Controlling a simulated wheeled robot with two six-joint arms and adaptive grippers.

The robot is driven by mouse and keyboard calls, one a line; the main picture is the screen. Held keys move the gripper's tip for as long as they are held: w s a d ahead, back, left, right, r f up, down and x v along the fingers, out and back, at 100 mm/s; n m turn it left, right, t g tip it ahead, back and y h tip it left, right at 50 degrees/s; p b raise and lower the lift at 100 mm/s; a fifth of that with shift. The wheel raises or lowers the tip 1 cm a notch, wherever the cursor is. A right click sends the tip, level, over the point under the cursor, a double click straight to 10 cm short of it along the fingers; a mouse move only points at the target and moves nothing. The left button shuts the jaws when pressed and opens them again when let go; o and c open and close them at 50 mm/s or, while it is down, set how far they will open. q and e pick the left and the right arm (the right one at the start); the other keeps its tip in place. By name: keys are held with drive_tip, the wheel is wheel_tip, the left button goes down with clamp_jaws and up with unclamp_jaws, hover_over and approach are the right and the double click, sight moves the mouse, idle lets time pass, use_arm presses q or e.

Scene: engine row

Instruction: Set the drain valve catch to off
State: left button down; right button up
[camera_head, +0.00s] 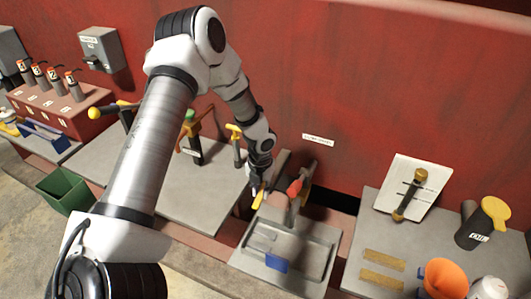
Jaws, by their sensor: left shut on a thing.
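My left gripper (259,186) is at the left side of a valve fitting, low over the rear left corner of a grey tray. It is shut on a small yellow lever (258,200), which sticks out below the fingers. I take this lever for the drain valve catch. The fingers hide its upper end, and I cannot read its setting. Beside it to the right stands a dark valve post with a red-orange handle (295,188). A white label (318,140) is on the red wall behind; its text is too small to read surely. My right gripper is not in view.
The grey tray (310,265) holds a blue block (276,263). Left is a bench with yellow-handled levers (236,132). Right are a white board (398,175), an oil jug (478,228) and an orange funnel (442,279). A green bin (63,190) stands far left.

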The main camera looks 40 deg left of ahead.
use_arm(q)
drive_tip(key=shift+s+a+f+m, duration=0.25)
drive_tip(key=shift+s+m, duration=0.15)
drive_tip(key=shift+m, duration=0.2)
drive_tip(key=c, duration=1)
unclamp_jaws()
drive_tip(key=shift+c, duration=0.2)
drive_tip(key=shift+w+a, duration=0.1)
drive_tip(key=shift+w, duration=0.1)
wheel_tip(320, 180, up, 12)
